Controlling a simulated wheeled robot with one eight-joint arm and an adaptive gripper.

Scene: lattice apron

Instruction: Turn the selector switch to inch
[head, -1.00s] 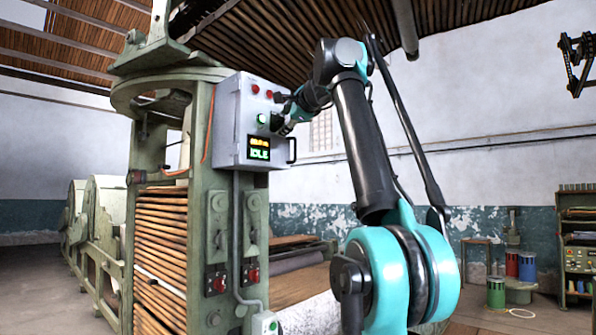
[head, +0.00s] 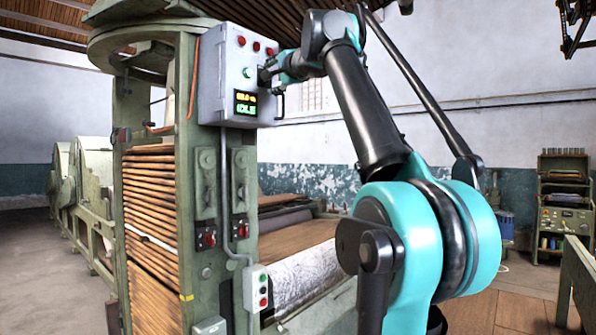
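The grey control box (head: 213,85) is mounted on the green machine post, left of centre. Its face carries red lamps or buttons (head: 239,39) along the top, a lit green button (head: 245,72), and a display (head: 245,103) reading IDLE in green under a yellow line. My gripper (head: 264,76) is at the face of the box, just right of the green button. I cannot make out the selector switch; my gripper covers that part of the face. The fingers are small and dark, so I cannot tell whether they are open, shut or touching anything.
A black handle (head: 279,103) stands at the box's right edge, just below my gripper. A small button box (head: 256,288) hangs lower on a conduit. Red switches (head: 209,239) sit on the post. A shelf unit (head: 563,205) stands at the far right, with open floor before it.

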